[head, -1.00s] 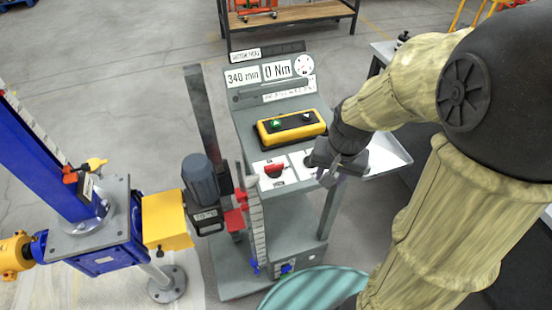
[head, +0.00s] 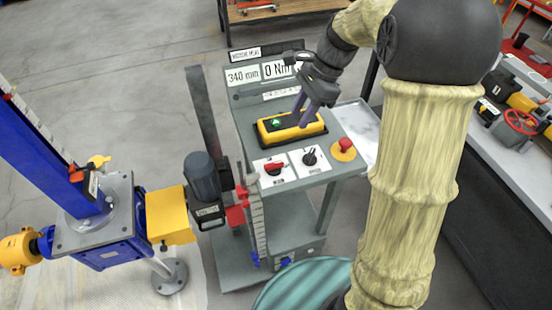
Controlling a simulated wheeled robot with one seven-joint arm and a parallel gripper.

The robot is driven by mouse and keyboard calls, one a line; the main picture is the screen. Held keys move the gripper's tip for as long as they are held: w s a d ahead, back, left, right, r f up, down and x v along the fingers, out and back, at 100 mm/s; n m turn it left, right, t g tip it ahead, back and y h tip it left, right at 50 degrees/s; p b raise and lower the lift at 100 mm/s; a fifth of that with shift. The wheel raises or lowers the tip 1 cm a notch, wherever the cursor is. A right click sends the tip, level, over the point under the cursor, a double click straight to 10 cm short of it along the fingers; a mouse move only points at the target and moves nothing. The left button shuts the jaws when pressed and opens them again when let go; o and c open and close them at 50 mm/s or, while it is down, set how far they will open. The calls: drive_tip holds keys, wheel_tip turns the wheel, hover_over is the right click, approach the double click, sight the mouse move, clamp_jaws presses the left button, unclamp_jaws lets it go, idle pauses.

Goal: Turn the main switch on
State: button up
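The control console (head: 250,100) stands in the middle of the head view. On its sloping desk, a red rotary handle (head: 274,167), seemingly the main switch, sits on a white plate and lies roughly crosswise. A black rotary knob (head: 309,157) sits on a second white plate to its right. The plate labels are too small to read. My gripper (head: 299,118) is above the yellow button box, up and to the right of the red handle and apart from it. Its two fingers look parted, with nothing visible between them. It hides part of the box and the display panel.
The yellow button box (head: 268,132) shows a green button. A red mushroom button (head: 345,144) on yellow is at the desk's right. A blue screw jack (head: 95,220) with a grey motor (head: 201,178) stands left. A bench (head: 500,150) runs along the right.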

sight(274, 164)
drive_tip(key=p+x, duration=0.1)
drive_tip(key=x, duration=1.6)
drive_tip(key=shift+s, duration=0.1)
clamp_jaws()
